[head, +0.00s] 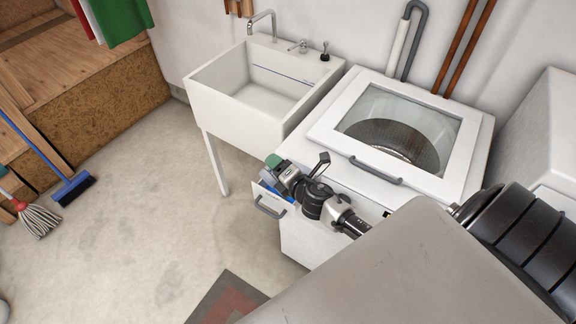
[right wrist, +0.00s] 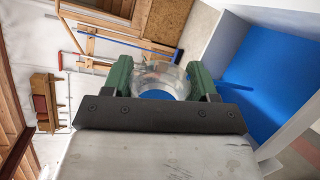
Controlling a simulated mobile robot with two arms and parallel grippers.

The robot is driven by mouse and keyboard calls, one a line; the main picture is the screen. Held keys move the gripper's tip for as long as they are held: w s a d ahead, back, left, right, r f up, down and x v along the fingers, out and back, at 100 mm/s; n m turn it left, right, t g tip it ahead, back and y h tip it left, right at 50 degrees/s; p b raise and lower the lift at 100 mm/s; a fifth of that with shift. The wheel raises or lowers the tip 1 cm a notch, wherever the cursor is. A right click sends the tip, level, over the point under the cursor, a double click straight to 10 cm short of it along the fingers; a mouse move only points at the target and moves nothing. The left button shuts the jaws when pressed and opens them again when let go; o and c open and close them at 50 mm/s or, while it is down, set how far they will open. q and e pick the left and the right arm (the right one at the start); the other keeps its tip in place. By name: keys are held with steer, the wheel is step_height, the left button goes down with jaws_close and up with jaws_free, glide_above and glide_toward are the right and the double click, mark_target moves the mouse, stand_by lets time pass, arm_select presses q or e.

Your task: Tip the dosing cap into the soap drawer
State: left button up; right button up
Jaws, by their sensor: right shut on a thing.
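My right gripper (head: 272,161), with green fingers, is over the open soap drawer (head: 268,204) at the front left of the white washing machine. In the right wrist view the green fingers (right wrist: 158,80) are shut on a clear, round dosing cap (right wrist: 160,72). Blue shows through the cap; I cannot tell whether that is liquid or what lies behind it. The drawer's blue inside (right wrist: 262,75) and pale wall lie close at the right of that view. In the head view the gripper hides the cap and much of the drawer. My left gripper is not in view.
The washing machine's glazed lid (head: 395,130) is closed, with a grey handle at its front. A white sink (head: 262,100) stands just left of the machine. A blue broom (head: 72,188) and a mop (head: 38,220) are at far left. The floor between is clear.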

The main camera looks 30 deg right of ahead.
steer(key=shift+w+d+f+m+y+b, duration=0.1)
steer(key=shift+d+f+m+y+b, duration=0.2)
steer(key=shift+d+f+m, duration=0.35)
stand_by(0.3)
steer(key=shift+d+r+m+y+p, duration=0.15)
steer(key=shift+m+p, duration=0.1)
steer(key=shift+m, duration=0.25)
steer(key=shift+d+m+y+p, duration=0.15)
steer(key=shift+m+p, duration=0.1)
steer(key=shift+m, duration=0.2)
stand_by(0.6)
steer(key=shift+w+d+m+y+p, duration=0.1)
steer(key=shift+d+m+y+p, duration=0.1)
steer(key=shift+m, duration=0.35)
steer(key=shift+d+m+y+p, duration=0.15)
steer(key=shift+m+y+p, duration=0.05)
steer(key=shift+m, duration=0.35)
stand_by(0.6)
steer(key=shift+d+r+m+y+p, duration=0.2)
steer(key=shift+r+m+p, duration=0.45)
steer(key=shift+p, duration=0.1)
steer(key=shift+d+r+m+y+p, duration=0.2)
steer(key=shift+r+m+p, duration=0.45)
steer(key=shift+p, duration=0.05)
stand_by(0.6)
